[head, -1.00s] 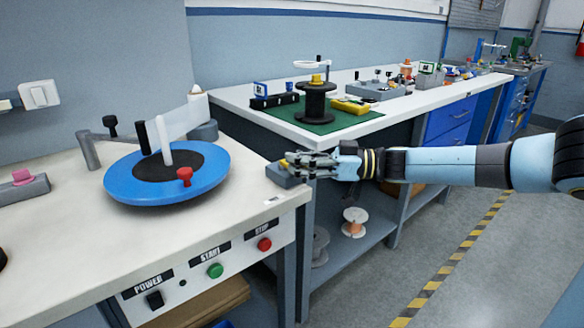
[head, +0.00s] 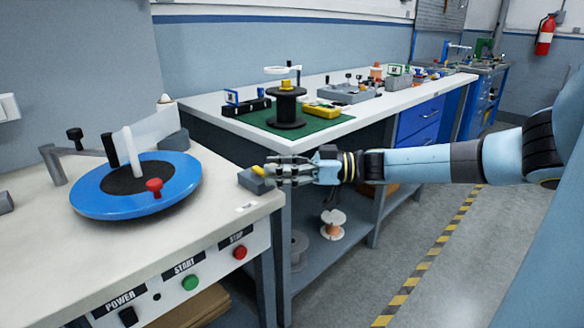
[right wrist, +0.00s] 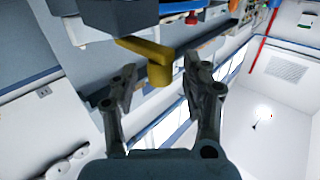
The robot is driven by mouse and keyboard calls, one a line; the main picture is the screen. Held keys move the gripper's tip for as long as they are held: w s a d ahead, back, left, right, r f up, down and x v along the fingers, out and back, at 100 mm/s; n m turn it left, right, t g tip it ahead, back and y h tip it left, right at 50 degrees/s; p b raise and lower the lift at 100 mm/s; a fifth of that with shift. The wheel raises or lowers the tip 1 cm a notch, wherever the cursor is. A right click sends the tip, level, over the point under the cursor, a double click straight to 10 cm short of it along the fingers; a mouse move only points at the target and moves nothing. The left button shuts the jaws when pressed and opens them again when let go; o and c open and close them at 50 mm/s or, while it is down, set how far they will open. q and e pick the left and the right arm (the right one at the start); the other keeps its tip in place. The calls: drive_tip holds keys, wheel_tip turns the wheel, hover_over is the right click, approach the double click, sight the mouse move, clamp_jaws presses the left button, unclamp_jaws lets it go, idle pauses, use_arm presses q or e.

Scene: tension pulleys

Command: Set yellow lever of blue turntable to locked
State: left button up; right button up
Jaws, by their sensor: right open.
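The blue turntable (head: 95,203) has a dark centre, a white post and a red knob, and sits on the near bench. The yellow lever (head: 258,170) is on a small grey block (head: 250,182) at the bench's right edge. My right gripper (head: 272,172) is open, coming in from the right beside the block, its fingers partly hiding it. In the right wrist view the yellow lever (right wrist: 148,50) sticks out from its dark block, its rounded end between the two spread fingers (right wrist: 160,72), with gaps on both sides. My left gripper is not in view.
The bench front carries a black power switch (head: 129,316), a green start button (head: 190,283) and a red stop button (head: 239,252). A second bench (head: 190,104) stands behind, with a black spool (head: 287,108) on a green mat. The floor to the right is clear.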

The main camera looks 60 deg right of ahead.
drive_tip(key=v, duration=1.1)
drive_tip(key=shift+d, duration=0.1)
